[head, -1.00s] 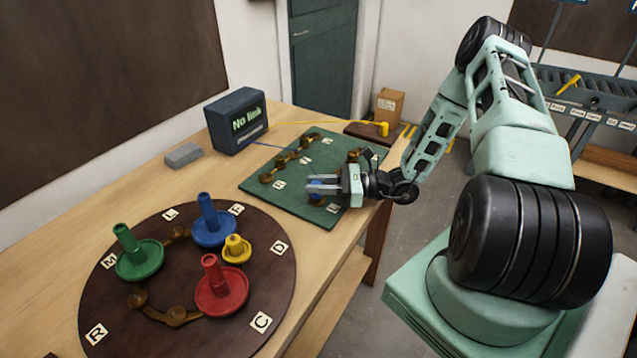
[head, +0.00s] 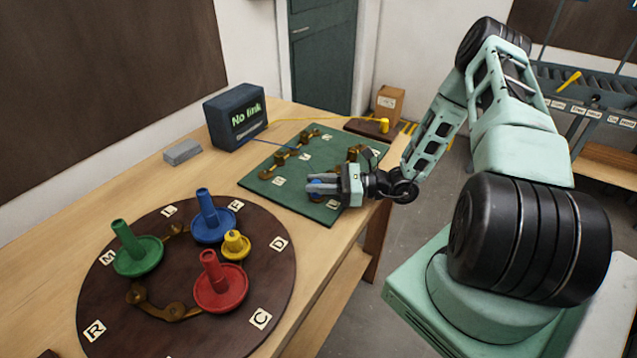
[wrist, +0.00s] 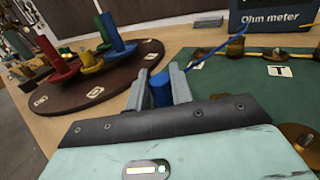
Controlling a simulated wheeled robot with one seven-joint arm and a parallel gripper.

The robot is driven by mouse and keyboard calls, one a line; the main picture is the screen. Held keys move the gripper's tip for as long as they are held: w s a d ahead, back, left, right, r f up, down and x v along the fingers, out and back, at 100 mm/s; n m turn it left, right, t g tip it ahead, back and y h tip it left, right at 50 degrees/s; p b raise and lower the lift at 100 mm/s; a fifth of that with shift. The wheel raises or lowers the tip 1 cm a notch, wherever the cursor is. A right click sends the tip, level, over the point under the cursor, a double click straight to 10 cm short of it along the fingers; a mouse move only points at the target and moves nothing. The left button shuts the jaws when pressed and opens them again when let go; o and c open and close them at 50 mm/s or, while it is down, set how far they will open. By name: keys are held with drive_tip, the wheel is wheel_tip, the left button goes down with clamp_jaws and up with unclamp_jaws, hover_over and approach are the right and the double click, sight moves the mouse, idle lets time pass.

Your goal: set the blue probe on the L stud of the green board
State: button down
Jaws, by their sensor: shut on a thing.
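The blue probe (wrist: 160,90) is a blue cylinder between the two fingers of my gripper (wrist: 165,85) in the wrist view. In the head view my gripper (head: 318,184) is shut on it, over the near right part of the green board (head: 262,187). The fingers hide most of the probe, and I cannot tell whether its tip touches a stud. The board carries several brass studs with white letter tags. The wrist view shows a T tag (wrist: 279,71); I cannot make out the L tag.
An ohm meter (head: 235,118) reading "No link" stands behind the board. A yellow probe (head: 384,126) sits on a dark block at the far end. A round brown board (head: 110,325) with coloured pegs is at the left. A grey block (head: 182,152) lies behind.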

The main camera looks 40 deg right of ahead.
drive_tip(key=c, duration=1.1)
unclamp_jaws()
drive_tip(key=shift+c, duration=0.2)
drive_tip(key=shift+d+f, duration=0.1)
drive_tip(key=b+v, duration=0.4)
drive_tip(key=v, duration=1.3)
drive_tip(key=shift+s, duration=0.15)
drive_tip(key=a+r+n+g, duration=0.1)
drive_tip(key=a+n+g, duration=0.1)
drive_tip(key=a, duration=0.1)
drive_tip(key=w+a+r+n+g+y, duration=0.1)
drive_tip(key=a+n+g, duration=0.1)
drive_tip(key=a, duration=0.1)
drive_tip(key=w+a+r+n+g, duration=0.1)
drive_tip(key=a+n+g, duration=0.1)
drive_tip(key=a+g, duration=0.1)
drive_tip(key=shift+w+a+r, duration=0.2)
drive_tip(key=shift+a+r, duration=0.15)
drive_tip(key=s+a+r+n+g+h, duration=0.1)
drive_tip(key=s+a+r+n+h, duration=0.2)
drive_tip(key=a+n, duration=0.6)
drive_tip(key=s+a+r+n+g+h, duration=0.2)
drive_tip(key=s+a+n+h, duration=0.4)
drive_tip(key=a+n, duration=0.3)
drive_tip(key=s+a+r+n+g+h, duration=0.1)
drive_tip(key=s+a+r+n+h, duration=0.4)
drive_tip(key=a+n, duration=0.4)
drive_tip(key=shift+s+a+n+g, duration=0.3)
drive_tip(key=shift+s+a+n, duration=0.1)
drive_tip(key=shift+s+a, duration=0.2)
